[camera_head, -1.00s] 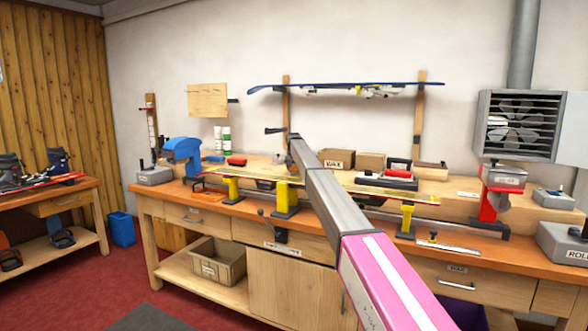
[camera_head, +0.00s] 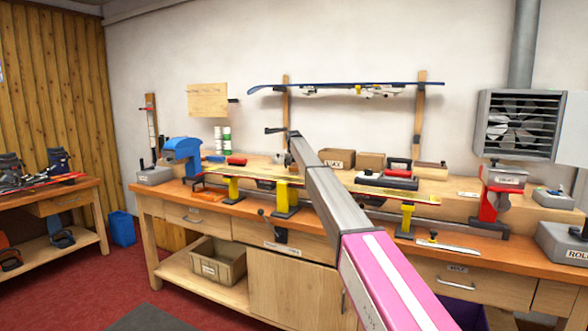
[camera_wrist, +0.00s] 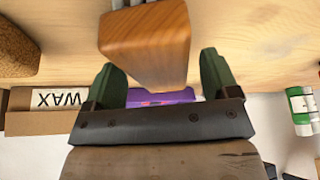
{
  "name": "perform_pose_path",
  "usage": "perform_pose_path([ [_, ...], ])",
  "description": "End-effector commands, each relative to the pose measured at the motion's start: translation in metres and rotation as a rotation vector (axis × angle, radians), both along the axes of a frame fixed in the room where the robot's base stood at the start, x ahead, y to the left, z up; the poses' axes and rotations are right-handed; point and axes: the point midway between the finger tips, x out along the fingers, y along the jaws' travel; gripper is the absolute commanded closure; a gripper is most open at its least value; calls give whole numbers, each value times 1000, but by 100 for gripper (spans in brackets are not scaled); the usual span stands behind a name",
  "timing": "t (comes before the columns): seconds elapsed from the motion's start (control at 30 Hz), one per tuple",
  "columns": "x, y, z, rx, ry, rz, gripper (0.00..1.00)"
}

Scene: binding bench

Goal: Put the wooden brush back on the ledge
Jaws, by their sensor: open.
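The wooden brush (camera_wrist: 145,45) is an orange-brown block with rounded edges and grey bristle-like strands at the top edge of the wrist view. My gripper (camera_wrist: 160,66) is open, its two green fingers apart with the block in the gap between them in the picture. I cannot tell whether either finger touches it. Light wood (camera_wrist: 260,40) lies behind the brush in the wrist view. In the head view the raised wooden ledge (camera_head: 455,207) runs along the back of the bench. My arm hides the part of it around my gripper, and I cannot make out the brush there.
A WAX box (camera_head: 338,158) stands on the ledge; it also shows in the wrist view (camera_wrist: 60,98). A brown cork-like block (camera_wrist: 15,47) and a white-and-green bottle (camera_wrist: 301,108) flank my gripper. Yellow vise stands (camera_head: 284,200) and a red-footed tool (camera_head: 489,205) line the bench.

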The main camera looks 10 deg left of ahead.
Motion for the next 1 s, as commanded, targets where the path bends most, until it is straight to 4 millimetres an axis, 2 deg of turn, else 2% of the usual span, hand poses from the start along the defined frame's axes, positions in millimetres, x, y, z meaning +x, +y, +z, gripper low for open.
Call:
perform_pose_path([
  [0.4, -33, -1, 73, 0, -1, 0, 19],
  [0.53, -40, -2, 90, 0, -1, 0, 19],
  [0.7, -44, -2, 98, 0, 0, 0, 19],
  [1.0, -44, -2, 98, 0, 0, 0, 19],
])
